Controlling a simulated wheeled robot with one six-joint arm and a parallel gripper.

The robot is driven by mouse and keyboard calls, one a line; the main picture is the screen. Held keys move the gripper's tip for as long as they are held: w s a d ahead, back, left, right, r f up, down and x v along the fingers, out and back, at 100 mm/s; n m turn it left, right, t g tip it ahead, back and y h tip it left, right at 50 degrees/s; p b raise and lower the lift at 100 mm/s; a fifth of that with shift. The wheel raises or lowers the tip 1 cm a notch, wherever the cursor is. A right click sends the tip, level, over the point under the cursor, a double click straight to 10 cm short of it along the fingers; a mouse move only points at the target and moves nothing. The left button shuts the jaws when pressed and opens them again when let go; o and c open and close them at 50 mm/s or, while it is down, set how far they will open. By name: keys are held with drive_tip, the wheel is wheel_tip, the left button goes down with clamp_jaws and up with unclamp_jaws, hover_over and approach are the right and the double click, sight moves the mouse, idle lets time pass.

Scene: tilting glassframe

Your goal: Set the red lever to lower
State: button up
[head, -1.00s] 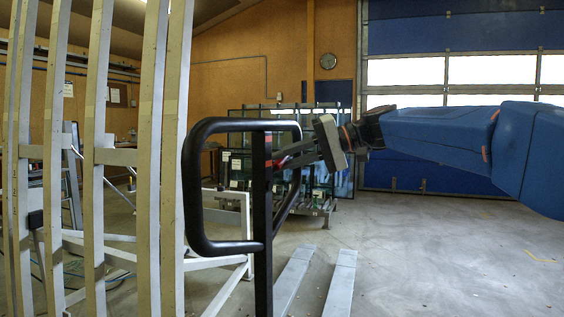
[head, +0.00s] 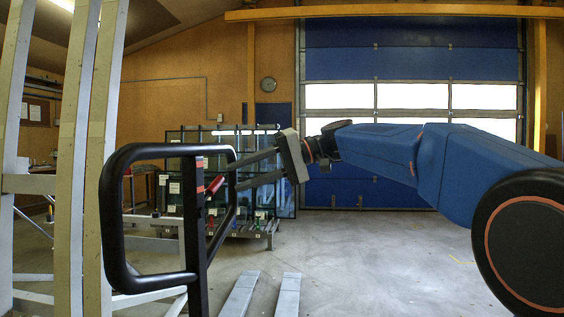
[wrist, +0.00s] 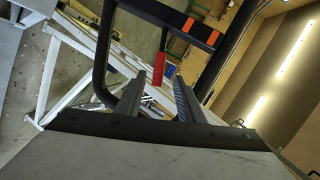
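The red lever (head: 214,185) is a short red grip beside the black tubular handle frame (head: 113,215) in the head view. In the wrist view the red lever (wrist: 158,68) hangs from the black bars, just ahead of my fingertips, and its free end shows in the gap between them. My gripper (head: 238,172) points left toward the lever in the head view. Its two fingers are apart with nothing held between them in the wrist view (wrist: 160,85). I cannot tell whether a finger touches the lever.
Pale upright beams (head: 75,160) stand at the left, near the black handle. A rack with glass panes (head: 265,200) stands behind the gripper. Two flat grey rails (head: 287,295) lie on the floor. The floor at the right (head: 390,265) is clear, up to a blue door (head: 400,62).

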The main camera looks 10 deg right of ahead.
drive_tip(key=v, duration=1)
drive_tip(key=s+f+m+t+h, duration=0.1)
drive_tip(key=s+f+m+h, duration=0.15)
drive_tip(key=s+f, duration=0.55)
drive_tip(key=s+f+m+t+h, duration=0.1)
drive_tip(key=s+f+h, duration=0.3)
drive_tip(key=f, duration=0.8)
drive_tip(key=s+d+f+h, duration=0.4)
drive_tip(key=s+d+f, duration=0.2)
drive_tip(key=f, duration=0.6)
drive_tip(key=s+d+f+n+t+h, duration=0.1)
drive_tip(key=s+d+f+h, duration=0.2)
drive_tip(key=s+f, duration=0.7)
wheel_tip(320, 180, down, 3)
drive_tip(key=d, duration=0.2)
drive_tip(key=shift+s+d+t+h, duration=0.2)
drive_tip(key=shift+d+t+h, duration=0.1)
drive_tip(key=shift+d+h, duration=0.1)
